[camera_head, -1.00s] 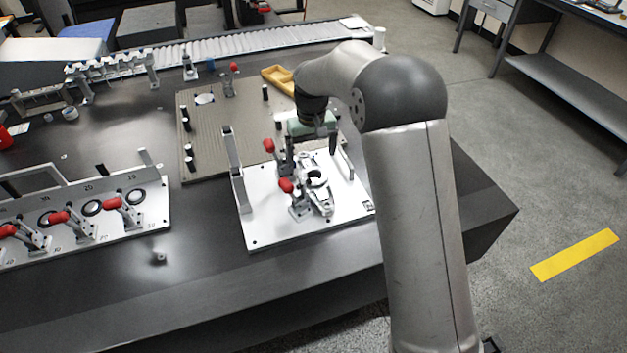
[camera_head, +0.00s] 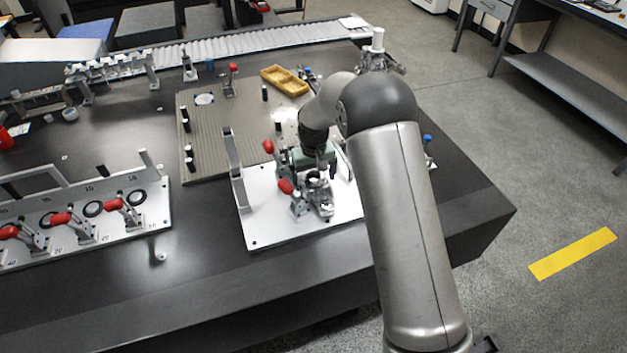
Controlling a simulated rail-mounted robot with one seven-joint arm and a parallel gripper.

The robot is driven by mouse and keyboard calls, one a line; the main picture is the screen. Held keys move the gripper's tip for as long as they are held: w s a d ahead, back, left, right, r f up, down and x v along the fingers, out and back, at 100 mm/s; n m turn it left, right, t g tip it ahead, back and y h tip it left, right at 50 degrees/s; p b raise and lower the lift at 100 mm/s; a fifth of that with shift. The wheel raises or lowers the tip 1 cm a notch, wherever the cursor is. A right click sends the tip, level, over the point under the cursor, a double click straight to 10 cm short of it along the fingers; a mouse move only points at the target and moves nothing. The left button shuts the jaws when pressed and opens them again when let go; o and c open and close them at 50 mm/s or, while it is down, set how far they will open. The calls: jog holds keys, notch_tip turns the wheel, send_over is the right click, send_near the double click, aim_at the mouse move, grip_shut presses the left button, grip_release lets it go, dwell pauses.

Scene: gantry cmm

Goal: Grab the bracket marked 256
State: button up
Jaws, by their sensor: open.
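A grey metal bracket (camera_head: 320,203) sits on the white fixture plate (camera_head: 262,228), beside two red-handled clamps. No number can be read on it, so I cannot tell whether it is the one marked 256. My gripper (camera_head: 318,174), with a greenish body, is low over the far part of this bracket. It is open. The fingertips are small and overlap the bracket and clamp in the picture, so I cannot tell whether they touch or go around it. My arm hides the right part of the plate.
The red-handled clamps (camera_head: 286,186) stand close left of my gripper, and an upright grey bar (camera_head: 233,160) rises at the plate's left. A ribbed tan board (camera_head: 215,130) and a yellow tray (camera_head: 284,80) lie behind. A numbered clamp rack (camera_head: 150,217) stands left. Bare dark table lies in front.

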jog(key=c, duration=1.3)
jog(key=shift+r, duration=0.1)
jog(key=shift+c, duration=0.7)
jog(key=shift+r, duration=0.1)
